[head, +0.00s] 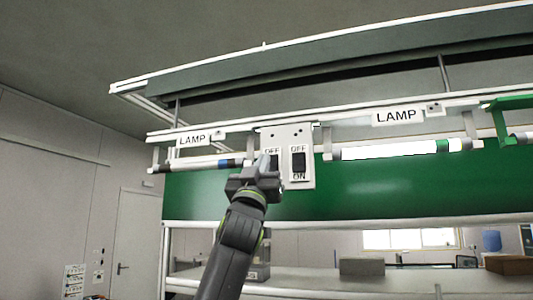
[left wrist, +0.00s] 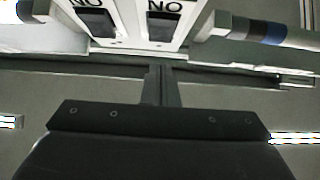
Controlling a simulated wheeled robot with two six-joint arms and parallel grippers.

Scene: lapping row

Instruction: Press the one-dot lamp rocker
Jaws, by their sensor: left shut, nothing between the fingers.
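A white switch plate (head: 305,178) hangs between two lamp tubes, with two dark rockers marked OFF at the top. The right rocker (head: 298,166) is clear in the head view, with ON below it. The left rocker is mostly hidden behind my left gripper (head: 264,166). The plate has small dots above the rockers; one seems to sit over the left one. In the left wrist view the plate is upside down, and the left rocker (left wrist: 162,27) lies just above my closed fingertips (left wrist: 160,70). I cannot tell whether they touch. My right gripper is out of view.
The left lamp tube (head: 200,164), with blue and black bands, looks unlit. The right lamp tube (head: 390,151), with a green band, glows white. A green panel (head: 400,190) stands behind. A shelf (head: 310,274) below holds a grey block (head: 361,266).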

